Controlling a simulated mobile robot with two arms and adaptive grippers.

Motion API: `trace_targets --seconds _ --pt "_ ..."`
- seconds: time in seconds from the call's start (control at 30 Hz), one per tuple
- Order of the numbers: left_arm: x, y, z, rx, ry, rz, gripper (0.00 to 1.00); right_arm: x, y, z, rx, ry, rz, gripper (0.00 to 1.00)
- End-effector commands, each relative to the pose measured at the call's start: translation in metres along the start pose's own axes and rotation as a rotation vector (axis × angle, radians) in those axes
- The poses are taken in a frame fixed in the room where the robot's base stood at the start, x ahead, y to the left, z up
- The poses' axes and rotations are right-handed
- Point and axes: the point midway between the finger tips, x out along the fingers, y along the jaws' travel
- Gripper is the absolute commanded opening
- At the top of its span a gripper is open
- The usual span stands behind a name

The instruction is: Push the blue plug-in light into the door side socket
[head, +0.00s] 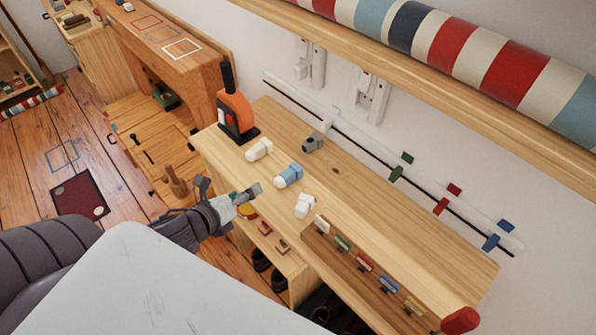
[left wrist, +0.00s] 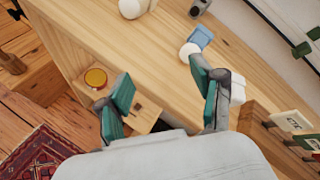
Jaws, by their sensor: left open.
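The blue plug-in light (head: 289,175), a blue body with a pale rounded end, lies on the wooden bench top (head: 350,200). It also shows in the left wrist view (left wrist: 200,37), beyond the tip of the right-hand finger. My left gripper (head: 243,195) is open and empty near the bench's front edge, just left of the blue light and apart from it. Its spread teal fingers (left wrist: 161,75) show in the left wrist view. Two white socket fixtures, one left (head: 303,60) and one right (head: 372,97), are on the wall; I cannot tell which is door side. My right gripper is not in view.
A cream light (head: 259,149), a white light (head: 304,206) and a grey one (head: 313,143) lie around the blue light. An orange-black device (head: 236,112) stands at the bench's left end. A card rack (head: 365,270) lines the front right. A striped roll (head: 460,50) lies on the shelf above.

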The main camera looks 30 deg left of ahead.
Motion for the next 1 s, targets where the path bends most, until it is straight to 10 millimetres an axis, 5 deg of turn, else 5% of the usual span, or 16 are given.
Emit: trace_targets --seconds 0.13,0.3,0.47,1.0 --pt "0.003 -0.015 0.010 0.473 0.007 -0.165 0.67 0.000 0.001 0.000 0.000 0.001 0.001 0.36" --pt "0.001 -0.028 0.011 0.791 -0.003 -0.294 0.67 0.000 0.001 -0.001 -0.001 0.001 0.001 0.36" --pt "0.006 -0.033 0.010 0.865 -0.012 -0.326 0.67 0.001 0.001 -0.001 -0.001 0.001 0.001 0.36" --pt "0.074 -0.054 0.003 0.857 -0.013 -0.321 0.67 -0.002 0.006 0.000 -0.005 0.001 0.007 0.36"
